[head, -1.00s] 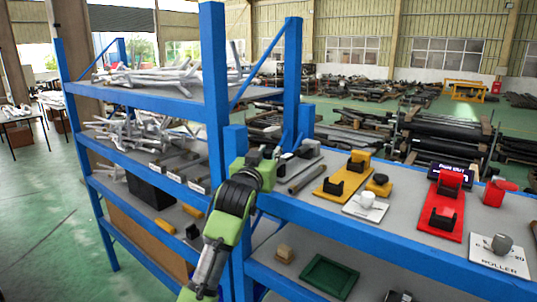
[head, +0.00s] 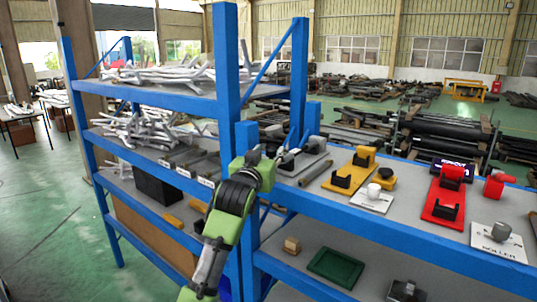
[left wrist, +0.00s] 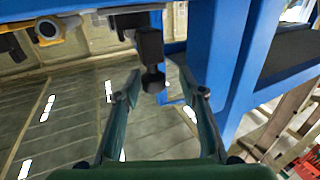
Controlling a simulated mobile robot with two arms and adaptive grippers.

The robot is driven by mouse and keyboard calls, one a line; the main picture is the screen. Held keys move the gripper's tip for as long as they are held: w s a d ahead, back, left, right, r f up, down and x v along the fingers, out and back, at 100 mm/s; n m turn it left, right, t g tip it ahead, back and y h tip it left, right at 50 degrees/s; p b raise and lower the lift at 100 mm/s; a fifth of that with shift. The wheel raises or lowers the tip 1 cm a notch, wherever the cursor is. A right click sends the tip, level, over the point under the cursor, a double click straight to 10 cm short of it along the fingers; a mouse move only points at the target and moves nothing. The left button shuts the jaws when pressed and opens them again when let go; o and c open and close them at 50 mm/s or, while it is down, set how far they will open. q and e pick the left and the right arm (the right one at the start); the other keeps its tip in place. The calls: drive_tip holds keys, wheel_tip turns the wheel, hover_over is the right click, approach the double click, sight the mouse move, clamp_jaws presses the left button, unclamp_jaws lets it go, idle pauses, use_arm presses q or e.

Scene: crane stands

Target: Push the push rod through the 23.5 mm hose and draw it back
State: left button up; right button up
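My left gripper (head: 272,160) is at the front edge of the blue-framed shelf, beside a grey plate with dark fittings (head: 304,155). In the left wrist view its two green fingers (left wrist: 161,96) are open. A dark round knob (left wrist: 153,79) sits between the fingertips, with gaps to both sides. The knob extends from a dark block (left wrist: 149,46); it looks like the push rod's end. A dark grey rod or tube (head: 315,173) lies on the shelf right of the gripper; I cannot tell whether it is the hose. My right gripper is not in view.
Right along the shelf are a yellow stand (head: 349,170), a white card with a cup (head: 372,198), a red stand (head: 443,204) and a roller plate (head: 499,242). A blue upright (head: 227,110) stands close left of my gripper. A green tray (head: 335,267) lies below.

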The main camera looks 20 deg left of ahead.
use_arm(q)
drive_tip(key=shift+s+d, duration=0.1)
drive_tip(key=shift+s, duration=0.15)
drive_tip(key=s, duration=1.1)
drive_tip(key=shift+s+d, duration=0.15)
drive_tip(key=shift+s, duration=0.15)
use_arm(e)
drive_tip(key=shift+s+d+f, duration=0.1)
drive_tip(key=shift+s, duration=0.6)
